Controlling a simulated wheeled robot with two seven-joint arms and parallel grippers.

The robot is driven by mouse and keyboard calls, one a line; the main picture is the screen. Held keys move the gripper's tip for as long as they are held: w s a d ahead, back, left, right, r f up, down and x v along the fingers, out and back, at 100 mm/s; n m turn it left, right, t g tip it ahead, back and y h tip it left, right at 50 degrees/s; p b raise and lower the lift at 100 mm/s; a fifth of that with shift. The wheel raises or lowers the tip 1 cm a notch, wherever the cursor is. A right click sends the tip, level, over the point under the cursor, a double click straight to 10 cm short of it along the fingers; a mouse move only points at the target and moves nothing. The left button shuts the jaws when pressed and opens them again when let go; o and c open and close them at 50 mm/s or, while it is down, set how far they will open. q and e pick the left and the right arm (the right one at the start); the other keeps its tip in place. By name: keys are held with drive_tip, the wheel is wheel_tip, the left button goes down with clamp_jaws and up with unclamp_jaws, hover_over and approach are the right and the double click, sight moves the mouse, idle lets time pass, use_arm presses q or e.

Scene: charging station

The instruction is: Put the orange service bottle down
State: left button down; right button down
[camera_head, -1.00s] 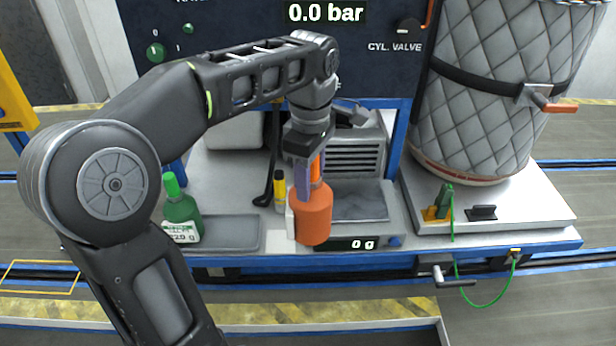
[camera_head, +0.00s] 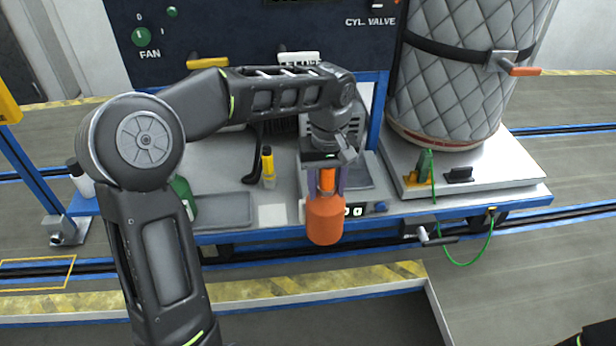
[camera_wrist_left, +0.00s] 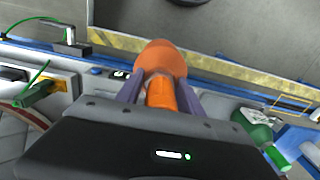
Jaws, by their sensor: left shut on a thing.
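The orange service bottle (camera_head: 325,220) hangs upright in my left gripper (camera_head: 327,181), whose fingers are shut on its narrower neck. In the head view it is in front of the scale (camera_head: 367,208) and covers part of its display. The bottle's base appears lower than the bench's front edge in the picture; I see no surface touching it. In the left wrist view the bottle (camera_wrist_left: 162,62) sits between the two purple fingers (camera_wrist_left: 160,92), with floor beyond its body. My right gripper is not seen; only a dark bit of arm shows at the lower right corner.
A grey tray (camera_head: 222,210) and a white square (camera_head: 272,215) lie left of the scale. A yellow marker-like item (camera_head: 268,168) stands behind. A green bottle (camera_head: 186,196) is partly hidden by my arm. A quilted cylinder (camera_head: 452,85) stands right, with a green cable (camera_head: 470,262) hanging below.

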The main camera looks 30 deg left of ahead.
use_arm(q)
drive_tip(key=w+d+f+m, duration=0.3)
drive_tip(key=d+f+m, duration=0.3)
drive_tip(key=m, duration=0.1)
drive_tip(key=shift+m, duration=0.3)
